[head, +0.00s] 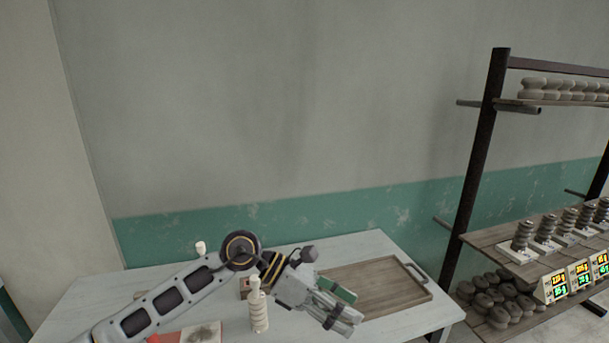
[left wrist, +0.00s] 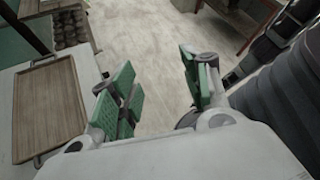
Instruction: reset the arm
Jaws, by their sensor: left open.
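My left arm comes in from the left in the head view and reaches across the white table. My left gripper (head: 345,306) is in front of the wooden tray's near left part in that view. In the left wrist view the left gripper (left wrist: 165,85) has its green-padded fingers spread wide, with nothing between them and the floor behind. My right gripper is in neither view.
The white table (head: 88,305) carries an empty wooden tray (head: 375,284) and a pale turned piece (head: 259,312) near my arm. A shelf rack (head: 480,150) with clay pieces and lit displays (head: 578,274) stands right. Open floor (left wrist: 150,50) lies beyond the table.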

